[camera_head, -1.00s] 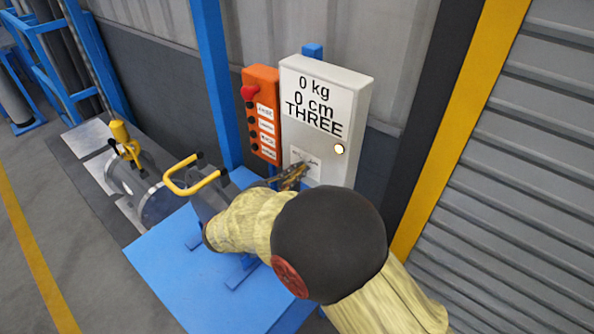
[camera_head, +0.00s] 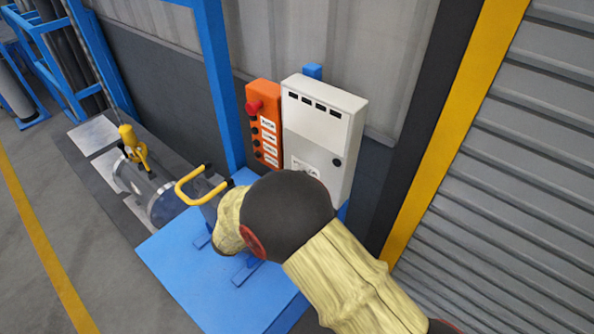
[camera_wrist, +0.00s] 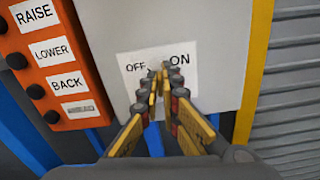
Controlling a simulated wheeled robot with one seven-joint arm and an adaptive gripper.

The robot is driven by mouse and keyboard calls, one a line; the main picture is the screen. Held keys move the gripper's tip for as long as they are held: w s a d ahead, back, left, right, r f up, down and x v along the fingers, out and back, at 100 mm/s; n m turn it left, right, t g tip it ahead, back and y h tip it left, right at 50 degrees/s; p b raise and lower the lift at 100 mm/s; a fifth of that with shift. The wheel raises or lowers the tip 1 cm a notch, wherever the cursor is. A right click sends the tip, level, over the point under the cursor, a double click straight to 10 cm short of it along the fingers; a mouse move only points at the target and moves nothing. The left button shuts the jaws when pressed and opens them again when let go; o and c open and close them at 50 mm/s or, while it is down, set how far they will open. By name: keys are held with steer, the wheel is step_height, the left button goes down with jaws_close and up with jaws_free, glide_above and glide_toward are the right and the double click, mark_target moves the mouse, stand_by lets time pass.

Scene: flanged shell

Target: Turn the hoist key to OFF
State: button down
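The hoist key (camera_wrist: 154,67) is on the white label between the words OFF and ON in the wrist view, mostly hidden by my fingertips. My gripper (camera_wrist: 160,78) reaches up to it, its yellow and dark fingers nearly together around the key. The key's exact angle is hard to make out. The white control box (camera_head: 324,125) carries this label low on its front. Its display windows are dark and its round lamp (camera_head: 337,162) is unlit. In the head view my arm hides the gripper and the key.
An orange button box (camera_head: 263,120) with a red knob and labels such as RAISE, LOWER and BACK stands just left of the control box. A blue post (camera_head: 216,80) rises behind. A ribbed shutter (camera_head: 520,170) is at right.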

steer(key=shift+w+a+n+p, duration=0.1)
steer(key=shift+a+n+p, duration=0.05)
steer(key=shift+n+p, duration=2.25)
steer(key=shift+w+a+n+p, duration=0.1)
steer(key=shift+n+p, duration=1.95)
steer(key=shift+n, duration=0.65)
steer(key=c, duration=2)
jaws_free()
steer(key=shift+f, duration=0.1)
steer(key=shift+c, duration=0.2)
steer(key=v, duration=1.2)
